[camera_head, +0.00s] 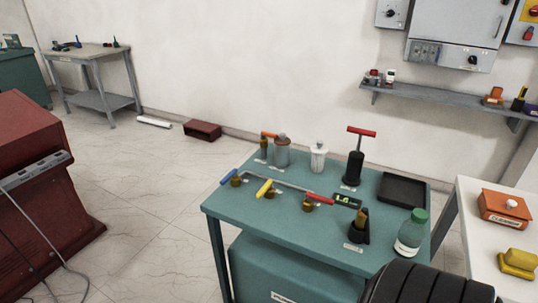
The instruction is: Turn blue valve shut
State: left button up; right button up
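The blue valve handle (228,177) is at the left end of the teal table (268,219). It is a short blue lever beside a brass valve body (236,181) and slants up to the right. A grey pipe (280,183) runs right from there, past a valve with a yellow handle (264,188) to one with a red handle (320,199). Neither of my grippers is in view. A dark ribbed part at the bottom right may be my own arm; I cannot tell.
Behind the valves stand a grey canister (282,152), a white insulator (318,157) and a red-handled pump (354,160). A black tray (403,190) and a green-capped bottle (411,235) are at the right. A red cabinet (35,180) stands left; floor between is clear.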

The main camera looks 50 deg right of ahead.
aim_at(233, 173)
jog(key=z, duration=1.2)
